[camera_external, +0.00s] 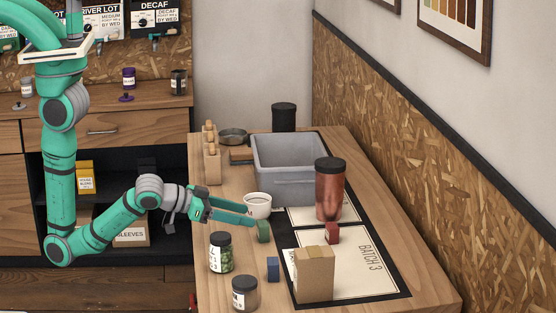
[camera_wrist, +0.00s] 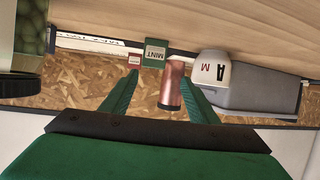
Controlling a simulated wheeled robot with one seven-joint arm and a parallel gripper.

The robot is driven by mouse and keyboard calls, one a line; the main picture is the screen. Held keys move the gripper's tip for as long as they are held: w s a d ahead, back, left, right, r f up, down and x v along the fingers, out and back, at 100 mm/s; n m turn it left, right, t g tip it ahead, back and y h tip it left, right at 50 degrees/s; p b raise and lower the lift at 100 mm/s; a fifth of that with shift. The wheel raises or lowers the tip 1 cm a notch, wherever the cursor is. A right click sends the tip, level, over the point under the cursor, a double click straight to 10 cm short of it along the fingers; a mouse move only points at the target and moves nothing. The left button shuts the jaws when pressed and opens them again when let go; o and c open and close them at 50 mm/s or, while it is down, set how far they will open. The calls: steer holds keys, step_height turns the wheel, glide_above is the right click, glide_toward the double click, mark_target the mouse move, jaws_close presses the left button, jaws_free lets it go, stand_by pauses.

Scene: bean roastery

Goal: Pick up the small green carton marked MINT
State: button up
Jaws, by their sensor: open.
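The small green carton marked MINT (camera_wrist: 155,52) stands on the wooden table. Its label faces the wrist camera, just beyond and between my fingertips. In the external view the green carton (camera_external: 263,231) is close to the end of my gripper (camera_external: 251,214), which reaches in low from the left. My gripper also shows in the wrist view (camera_wrist: 157,77), its two green fingers spread with nothing between them. The external view does not show clearly whether a finger touches the carton.
A red carton (camera_external: 332,233), copper canister (camera_external: 329,195) and grey bin (camera_external: 285,180) are farther right or back. A blue carton (camera_external: 272,268), brown box (camera_external: 313,276), green-filled jar (camera_external: 221,255) and dark-lidded jar (camera_external: 245,295) stand nearer the front.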

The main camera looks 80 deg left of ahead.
mark_target(274, 238)
steer(key=shift+s+d+f, duration=0.25)
steer(key=shift+d+f, duration=0.05)
steer(key=shift+d, duration=0.35)
steer(key=shift+w+f, duration=0.2)
steer(key=shift+w, duration=0.1)
steer(key=x, duration=1)
steer(key=shift+c, duration=0.3)
steer(key=c, duration=1.1)
